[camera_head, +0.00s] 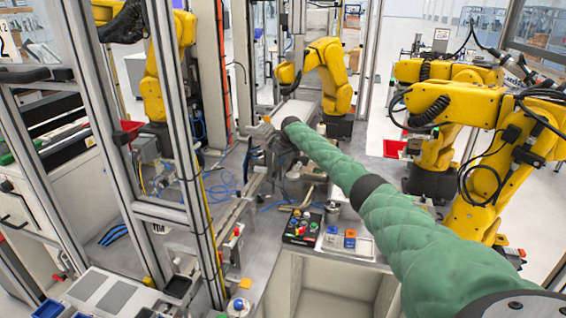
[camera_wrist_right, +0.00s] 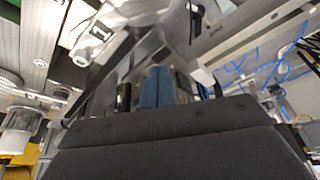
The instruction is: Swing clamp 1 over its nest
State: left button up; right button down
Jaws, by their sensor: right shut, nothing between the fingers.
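My right arm, in a green sleeve, reaches from the lower right to the middle of the head view. Its dark right gripper (camera_head: 268,157) is over the grey fixture area, partly hidden among metal parts. In the right wrist view the blue fingers of this gripper (camera_wrist_right: 166,86) are together, with nothing seen between them. Grey metal fixture parts lie close beyond the fingertips. My left gripper is not in view.
A button box (camera_head: 302,228) and a tray (camera_head: 367,250) with blue and orange blocks are on the near bench. Metal frame posts (camera_head: 163,215) stand left of my right gripper. Yellow robot arms (camera_head: 330,75) stand behind and at right. Blue cables (camera_head: 208,185) lie on the grey surface.

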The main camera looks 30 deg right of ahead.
aim_at(295, 172)
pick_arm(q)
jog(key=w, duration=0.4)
pick_arm(e)
jog(key=s, duration=0.1)
jog(key=s+f+p, duration=0.1)
jog(key=p, duration=0.1)
jog(key=shift+s+d+f, duration=0.2)
jog(key=shift+s+d, duration=0.15)
jog(key=shift+s, duration=0.05)
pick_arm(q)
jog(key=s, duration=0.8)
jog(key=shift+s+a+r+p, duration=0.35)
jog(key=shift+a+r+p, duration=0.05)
pick_arm(e)
jog(key=shift+s+f, duration=0.1)
jog(key=shift+s, duration=0.35)
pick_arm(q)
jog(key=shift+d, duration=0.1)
